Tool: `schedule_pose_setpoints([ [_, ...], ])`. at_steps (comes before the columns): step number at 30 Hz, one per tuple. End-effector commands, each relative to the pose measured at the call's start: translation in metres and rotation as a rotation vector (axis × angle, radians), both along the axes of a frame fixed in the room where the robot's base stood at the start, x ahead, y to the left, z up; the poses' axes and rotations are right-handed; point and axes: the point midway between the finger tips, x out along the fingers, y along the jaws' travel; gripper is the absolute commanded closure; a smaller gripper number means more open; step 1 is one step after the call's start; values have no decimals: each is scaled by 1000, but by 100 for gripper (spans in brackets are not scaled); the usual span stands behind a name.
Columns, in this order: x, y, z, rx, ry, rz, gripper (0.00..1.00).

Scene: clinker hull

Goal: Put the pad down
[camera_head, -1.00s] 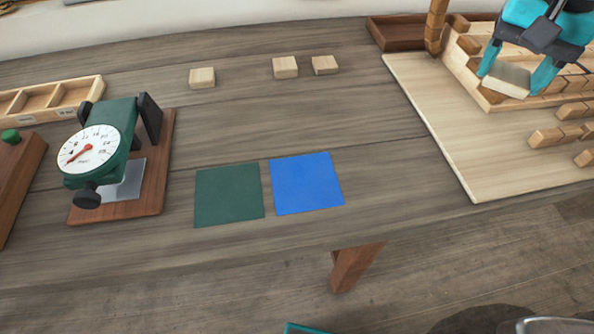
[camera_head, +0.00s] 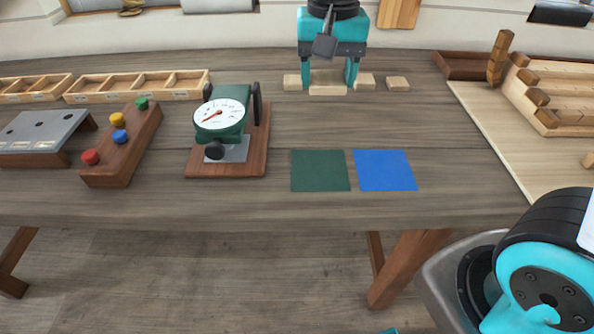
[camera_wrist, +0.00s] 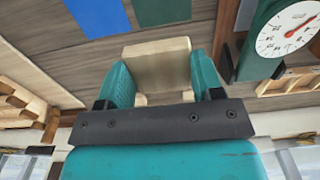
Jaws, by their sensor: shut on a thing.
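A pale wooden pad (camera_head: 328,90) is held between the two teal fingers of my gripper (camera_head: 327,80), at the back of the table. The same pad (camera_wrist: 157,62) shows between the fingers in the wrist view. My gripper (camera_wrist: 162,80) is shut on it. In the head view the pad appears close to the tabletop, but I cannot tell whether it touches. Similar pale blocks show around it: one at the left (camera_head: 292,82), one at the right (camera_head: 365,82), and one farther right (camera_head: 397,83).
A green square (camera_head: 320,170) and a blue square (camera_head: 385,170) lie flat on the table (camera_head: 440,130). A dial gauge (camera_head: 220,115) on a wooden base stands to their left. A button block (camera_head: 122,145) is farther left. A pale stepped board (camera_head: 510,125) is at the right.

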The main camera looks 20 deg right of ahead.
Motion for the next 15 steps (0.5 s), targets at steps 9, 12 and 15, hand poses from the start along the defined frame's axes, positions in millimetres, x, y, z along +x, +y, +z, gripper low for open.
schedule_pose_setpoints([
  [9,-2,0,-84,-3,10,0,62],
  [12,-2,0,-112,-3,9,1,62],
  [15,-1,0,-134,-3,8,1,62],
])
